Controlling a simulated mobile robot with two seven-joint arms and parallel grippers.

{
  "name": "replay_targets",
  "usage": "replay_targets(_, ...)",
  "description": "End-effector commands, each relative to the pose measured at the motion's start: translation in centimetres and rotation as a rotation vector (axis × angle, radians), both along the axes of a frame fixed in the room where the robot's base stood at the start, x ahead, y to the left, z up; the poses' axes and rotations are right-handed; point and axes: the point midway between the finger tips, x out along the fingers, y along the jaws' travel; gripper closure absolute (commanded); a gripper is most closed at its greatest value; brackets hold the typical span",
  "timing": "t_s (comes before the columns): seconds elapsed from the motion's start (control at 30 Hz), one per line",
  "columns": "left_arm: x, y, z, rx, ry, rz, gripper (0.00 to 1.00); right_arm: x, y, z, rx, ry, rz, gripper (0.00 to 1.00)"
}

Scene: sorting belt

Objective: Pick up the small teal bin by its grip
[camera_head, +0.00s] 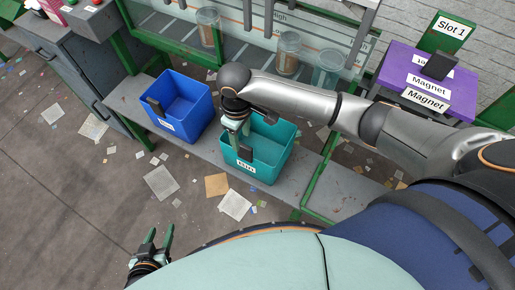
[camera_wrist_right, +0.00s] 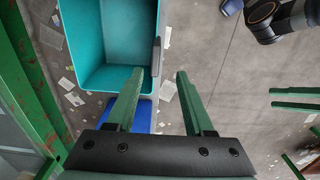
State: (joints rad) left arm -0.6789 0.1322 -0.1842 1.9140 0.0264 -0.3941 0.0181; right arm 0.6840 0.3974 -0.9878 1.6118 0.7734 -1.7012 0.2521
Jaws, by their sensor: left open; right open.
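The small teal bin (camera_head: 273,168) stands on the grey ledge in the head view, open at the top, with a label on its front. Its dark grip (camera_head: 245,153) is on the front wall. In the right wrist view the teal bin (camera_wrist_right: 112,78) fills the upper left, and its grip (camera_wrist_right: 156,55) shows on its right wall. My right gripper (camera_wrist_right: 160,73) is open, its fingers either side of the line of the grip and apparently short of it. In the head view it hangs over the bin's front. My left gripper (camera_head: 158,236) is open and empty, low over the floor.
A blue bin (camera_head: 190,113) stands left of the teal bin on the same ledge (camera_head: 125,103). Clear jars (camera_head: 288,52) stand behind. A purple box (camera_head: 440,75) is at the right. Paper scraps litter the floor in front.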

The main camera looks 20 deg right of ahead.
Motion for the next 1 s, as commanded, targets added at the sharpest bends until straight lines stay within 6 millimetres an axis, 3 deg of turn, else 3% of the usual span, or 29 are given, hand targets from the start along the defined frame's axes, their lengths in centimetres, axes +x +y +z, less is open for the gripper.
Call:
replay_targets(0.1,0.0,0.0,-0.5,-0.001,0.0,0.001,0.5,0.0,0.0,-2.3,0.0,0.001,0.001,0.47)
replay_targets(0.37,0.0,0.0,-0.8,-0.001,0.0,0.001,0.5,0.0,-0.2,-4.3,0.001,-0.001,0.001,0.47)
replay_targets(0.6,0.0,0.0,-1.4,-0.001,0.0,0.001,0.5,0.2,-0.8,-7.9,0.001,0.001,0.001,0.47)
replay_targets(0.97,0.0,0.0,-1.5,-0.001,0.0,0.001,0.5,0.2,-0.8,-8.8,0.002,-0.003,0.002,0.47)
replay_targets(1.0,0.0,0.0,-1.4,-0.001,0.0,0.001,0.5,0.2,-0.8,-8.8,0.002,-0.003,0.002,0.52)
